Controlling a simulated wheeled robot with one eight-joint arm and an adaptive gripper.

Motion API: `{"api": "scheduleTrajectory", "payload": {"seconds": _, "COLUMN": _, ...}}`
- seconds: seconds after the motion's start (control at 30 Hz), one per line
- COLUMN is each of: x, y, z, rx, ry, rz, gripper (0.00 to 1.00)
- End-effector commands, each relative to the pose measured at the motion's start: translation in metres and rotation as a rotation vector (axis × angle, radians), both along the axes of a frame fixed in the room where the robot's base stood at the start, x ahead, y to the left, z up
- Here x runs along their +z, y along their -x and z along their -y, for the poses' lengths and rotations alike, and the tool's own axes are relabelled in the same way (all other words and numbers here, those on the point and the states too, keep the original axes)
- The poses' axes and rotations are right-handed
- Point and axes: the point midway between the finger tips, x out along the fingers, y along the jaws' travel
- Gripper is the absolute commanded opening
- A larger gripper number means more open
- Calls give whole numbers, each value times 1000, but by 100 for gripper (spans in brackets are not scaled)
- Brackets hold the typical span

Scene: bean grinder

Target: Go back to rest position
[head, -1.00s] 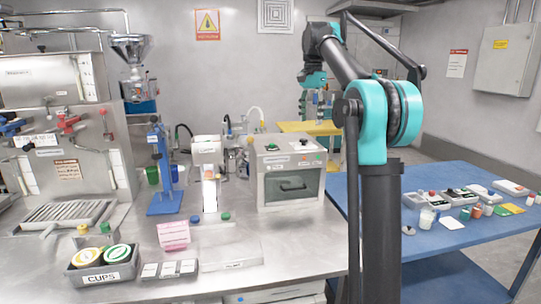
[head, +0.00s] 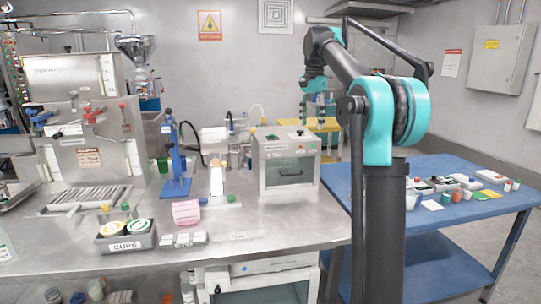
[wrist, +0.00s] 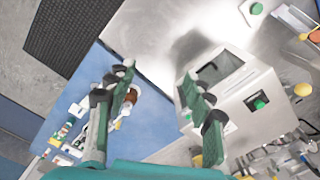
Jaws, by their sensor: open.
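My gripper (head: 318,103) hangs at the end of my teal and black arm, fingers down, in the head view. It is in the air, near the white box machine in the picture; I cannot tell its exact distance from it. In the wrist view my gripper (wrist: 158,80) has its two dark green fingers well apart, with nothing between them. The white box machine (head: 286,152) with a dark window and green button stands on the steel bench. It also shows in the wrist view (wrist: 250,100), right of the fingers.
The steel bench (head: 270,222) holds a grey cups bin (head: 127,243), a pink block (head: 186,212) and a blue stand (head: 175,160). A blue table (head: 440,225) with several small items is at the right. A metal grinder stands at the back left.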

Motion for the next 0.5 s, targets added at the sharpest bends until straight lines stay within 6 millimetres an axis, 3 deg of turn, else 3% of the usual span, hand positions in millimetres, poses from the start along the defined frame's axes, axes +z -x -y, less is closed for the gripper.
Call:
{"api": "scheduleTrajectory", "payload": {"seconds": 0.27, "x": -32, "y": 11, "z": 6, "rx": 76, "ry": 0, "rz": 33, "gripper": 53}}
{"api": "scheduleTrajectory", "payload": {"seconds": 0.5, "x": -86, "y": 37, "z": 13, "rx": 188, "ry": 5, "rz": 84, "gripper": 53}}
